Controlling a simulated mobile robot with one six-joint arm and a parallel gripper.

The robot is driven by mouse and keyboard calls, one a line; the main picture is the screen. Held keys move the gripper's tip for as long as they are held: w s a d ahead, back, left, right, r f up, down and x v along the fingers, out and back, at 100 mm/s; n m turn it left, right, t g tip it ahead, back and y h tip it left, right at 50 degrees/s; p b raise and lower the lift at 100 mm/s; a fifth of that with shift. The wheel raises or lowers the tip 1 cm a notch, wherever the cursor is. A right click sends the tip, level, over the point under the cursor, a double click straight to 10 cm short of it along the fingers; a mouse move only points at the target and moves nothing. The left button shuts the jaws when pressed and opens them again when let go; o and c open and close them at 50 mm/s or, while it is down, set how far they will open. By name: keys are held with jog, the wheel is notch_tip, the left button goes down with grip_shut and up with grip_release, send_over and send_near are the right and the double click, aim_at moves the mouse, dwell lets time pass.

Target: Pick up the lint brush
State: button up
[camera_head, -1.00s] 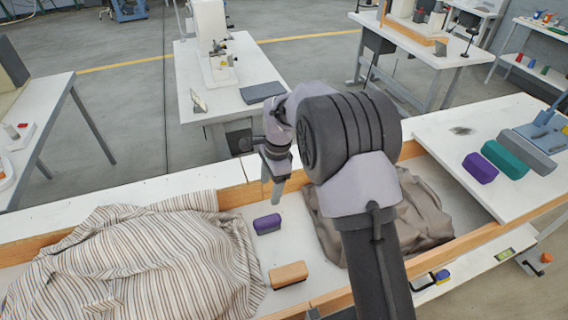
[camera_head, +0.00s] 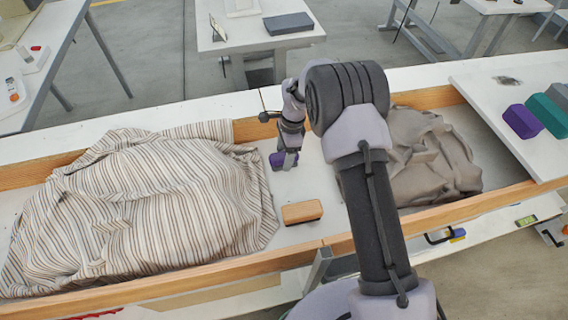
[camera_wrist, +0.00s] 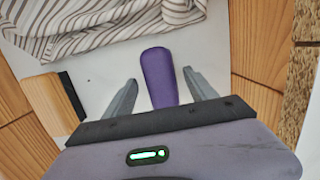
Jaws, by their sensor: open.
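A small purple block (camera_head: 276,160) with a rounded end lies in the wood-rimmed tray, and it also shows in the wrist view (camera_wrist: 157,68). A wooden block (camera_head: 302,212) with a dark pad along one side lies nearer; it shows at the left in the wrist view (camera_wrist: 48,104). I cannot tell for certain which is the lint brush. My gripper (camera_head: 289,161) is low over the purple block, pointing down. In the wrist view my gripper (camera_wrist: 159,80) is open, with one finger on each side of the purple block and gaps showing. Part of the block is hidden by the gripper.
A striped cloth (camera_head: 150,200) lies heaped at the left, and a grey-brown cloth (camera_head: 430,160) at the right. The tray's wooden rim (camera_head: 190,282) runs around them. Purple, teal and grey blocks (camera_head: 540,115) stand on the white board at the right.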

aim_at(283, 154)
jog(key=shift+f, duration=0.15)
jog(key=shift+f, duration=0.25)
dwell(0.3)
jog(key=c, duration=1.4)
notch_tip(283, 154, up, 11)
jog(key=p, duration=0.4)
jog(key=shift+f, duration=0.2)
jog(key=o, duration=0.7)
jog(key=c, duration=0.5)
jog(key=shift+a, duration=0.15)
